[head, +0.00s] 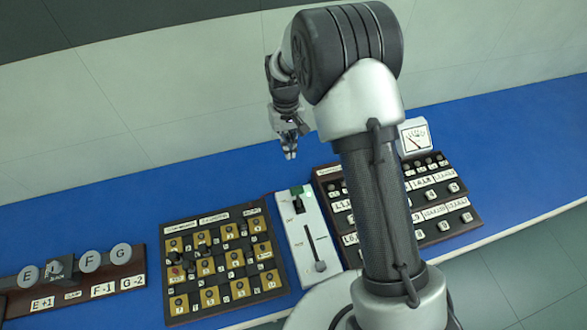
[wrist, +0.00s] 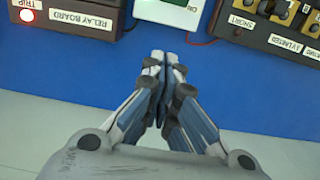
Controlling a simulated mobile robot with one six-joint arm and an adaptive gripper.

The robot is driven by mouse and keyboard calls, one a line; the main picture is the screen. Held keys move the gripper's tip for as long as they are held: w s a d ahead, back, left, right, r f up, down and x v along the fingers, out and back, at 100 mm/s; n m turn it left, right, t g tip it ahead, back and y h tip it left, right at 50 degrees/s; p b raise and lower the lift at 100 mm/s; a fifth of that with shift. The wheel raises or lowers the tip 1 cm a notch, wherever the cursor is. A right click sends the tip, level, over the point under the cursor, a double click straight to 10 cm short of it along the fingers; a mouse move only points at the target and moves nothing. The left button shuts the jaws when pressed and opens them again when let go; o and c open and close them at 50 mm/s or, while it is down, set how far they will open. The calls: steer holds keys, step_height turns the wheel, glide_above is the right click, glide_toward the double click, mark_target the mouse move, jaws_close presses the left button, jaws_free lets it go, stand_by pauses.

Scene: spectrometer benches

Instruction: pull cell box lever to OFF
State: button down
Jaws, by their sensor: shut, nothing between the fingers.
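A narrow pale box (head: 290,232), which looks like the cell box, sits on the blue bench between two dark panels. A green patch and a dark switch handle (head: 298,206) are at its far end. A slot with a grey knob (head: 320,266) at its near end runs along its lower half.
A relay board (wrist: 62,20) with a lit red TRIP lamp and a switch panel (wrist: 275,22) flank the box. A knob panel (head: 75,280) is at far left, and a meter (head: 414,138) stands behind the relay board. The blue bench strip (head: 130,195) behind is clear.

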mark_target(298, 197)
steer(key=shift+s, duration=0.1)
steer(key=shift+s+d+f+b, duration=0.15)
steer(key=shift+s+f, duration=0.6)
steer(key=shift+f, duration=0.6)
steer(key=shift+s+d+f+b, duration=0.2)
steer(key=shift+s+f, duration=0.5)
steer(key=shift+f, duration=0.7)
steer(key=shift+s+d+f+b, duration=0.15)
steer(key=shift+s+f, duration=0.6)
steer(key=shift+f, duration=0.6)
